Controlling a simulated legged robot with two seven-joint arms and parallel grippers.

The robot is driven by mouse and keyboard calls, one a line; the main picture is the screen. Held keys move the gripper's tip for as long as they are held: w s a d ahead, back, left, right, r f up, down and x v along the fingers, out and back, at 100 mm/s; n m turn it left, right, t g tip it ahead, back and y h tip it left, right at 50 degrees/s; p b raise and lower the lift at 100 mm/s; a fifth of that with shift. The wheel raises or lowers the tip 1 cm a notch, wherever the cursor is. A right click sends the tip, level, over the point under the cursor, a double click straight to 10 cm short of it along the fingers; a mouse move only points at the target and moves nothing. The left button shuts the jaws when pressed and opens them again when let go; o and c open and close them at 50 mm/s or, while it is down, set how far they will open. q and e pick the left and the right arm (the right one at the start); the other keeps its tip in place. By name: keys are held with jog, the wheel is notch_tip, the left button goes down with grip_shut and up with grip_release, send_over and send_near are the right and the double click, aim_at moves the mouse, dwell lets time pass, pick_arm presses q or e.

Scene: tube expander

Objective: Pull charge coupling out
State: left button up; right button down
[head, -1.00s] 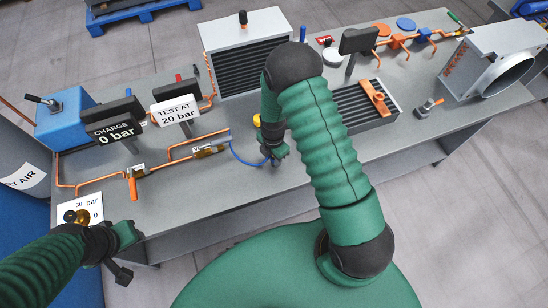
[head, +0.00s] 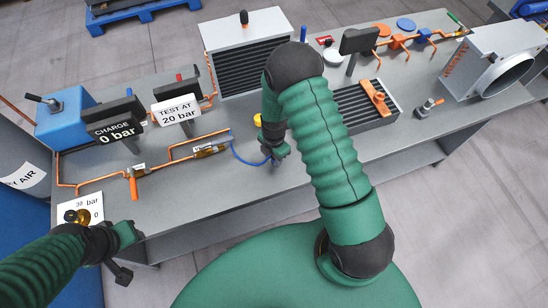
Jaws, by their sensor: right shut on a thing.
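My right gripper (head: 276,159) is shut at the end of a thin blue hose (head: 243,156), low over the bench. The held end is small and mostly hidden by the fingers, so I cannot tell its shape. The hose curves left and up towards a brass fitting (head: 207,150) on the copper pipe (head: 181,143). I cannot tell whether hose and fitting touch. The charge gauge (head: 114,131) reads 0 bar. My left gripper (head: 124,238) is at the bench's front left, beside the brass regulator knob (head: 77,216); its fingers are unclear.
The grey bench (head: 190,205) is clear in front of the pipes. A sign (head: 177,110) reads test at 20 bar. A finned unit (head: 246,62) stands behind, a grilled tray (head: 362,108) to the right, and a blue pump (head: 63,116) at the left.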

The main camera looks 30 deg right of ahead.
jog(key=shift+w+d+r, duration=0.25)
jog(key=shift+d+r, duration=0.05)
jog(key=shift+d, duration=0.05)
jog(key=shift+r+p, duration=0.45)
jog(key=shift+s, duration=0.1)
jog(key=shift+r+p, duration=0.9)
jog(key=shift+r, duration=0.05)
jog(key=shift+s+a+r+p, duration=0.1)
jog(key=shift+a+r+p, duration=0.05)
jog(key=shift+r+p, duration=0.45)
jog(key=shift+a+r+p, duration=0.1)
jog(key=shift+r+p, duration=0.25)
jog(key=shift+r, duration=0.35)
jog(key=shift+r+p, duration=0.4)
jog(key=shift+r, duration=0.1)
jog(key=shift+d+r, duration=0.15)
jog(key=shift+r, duration=0.2)
